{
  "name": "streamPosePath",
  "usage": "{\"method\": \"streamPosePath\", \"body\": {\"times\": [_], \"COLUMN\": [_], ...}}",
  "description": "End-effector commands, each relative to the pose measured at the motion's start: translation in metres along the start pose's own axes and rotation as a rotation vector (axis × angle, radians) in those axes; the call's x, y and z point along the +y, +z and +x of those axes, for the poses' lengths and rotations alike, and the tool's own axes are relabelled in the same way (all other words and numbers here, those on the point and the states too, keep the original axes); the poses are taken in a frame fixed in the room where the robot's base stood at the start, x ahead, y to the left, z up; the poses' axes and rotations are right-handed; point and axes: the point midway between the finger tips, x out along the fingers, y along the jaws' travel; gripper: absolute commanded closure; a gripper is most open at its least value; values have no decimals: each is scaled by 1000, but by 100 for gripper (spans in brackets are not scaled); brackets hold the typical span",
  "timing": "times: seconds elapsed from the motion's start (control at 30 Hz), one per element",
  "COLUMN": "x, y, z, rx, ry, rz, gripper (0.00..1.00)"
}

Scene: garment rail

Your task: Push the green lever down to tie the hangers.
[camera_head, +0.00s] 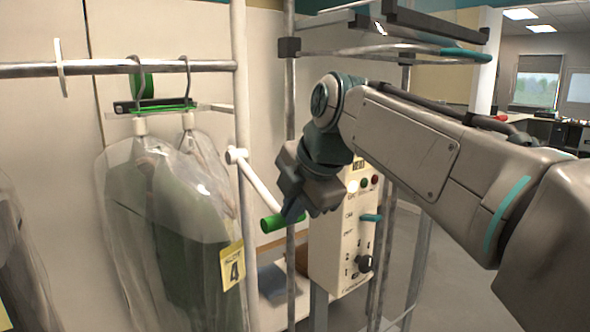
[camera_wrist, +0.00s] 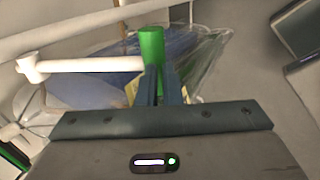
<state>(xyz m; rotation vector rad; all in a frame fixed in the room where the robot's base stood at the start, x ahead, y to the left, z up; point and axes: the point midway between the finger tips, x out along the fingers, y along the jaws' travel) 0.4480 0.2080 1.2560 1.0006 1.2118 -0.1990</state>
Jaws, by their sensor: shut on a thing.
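The lever is a white bar with a green grip (camera_head: 272,223), right of the bagged garments in the head view. The bar slopes down to the right from its white pivot (camera_head: 237,156). My gripper (camera_head: 291,211) is at the green grip, its fingers pointing down. In the wrist view the green grip (camera_wrist: 151,46) sits at the fingertips (camera_wrist: 158,75), which are shut on it. Two hangers (camera_head: 162,75) hang on the rail, with garments in clear plastic bags (camera_head: 170,210) below. A green spool (camera_head: 143,86) and a dark bar with a green strip are at the hanger necks.
A white control box (camera_head: 342,235) with knobs and lights stands just right of my gripper. Upright metal posts (camera_head: 290,120) stand behind and beside my arm. A yellow tag (camera_head: 231,265) marked 4 hangs on the bag.

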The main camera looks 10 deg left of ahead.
Motion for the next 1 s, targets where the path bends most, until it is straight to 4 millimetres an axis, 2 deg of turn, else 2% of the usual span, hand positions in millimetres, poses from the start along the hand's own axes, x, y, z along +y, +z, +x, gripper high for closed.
{"method": "streamPosePath", "body": {"times": [0.03, 0.37, 0.87, 1.0], "x": [-5, -6, -6, -5], "y": [-1, -1, -1, -1], "z": [9, 12, 12, 3], "rx": [7, 8, 8, 7], "ry": [-20, -28, -30, -27], "rz": [0, 0, 0, -1], "gripper": [100, 100, 100, 100]}}
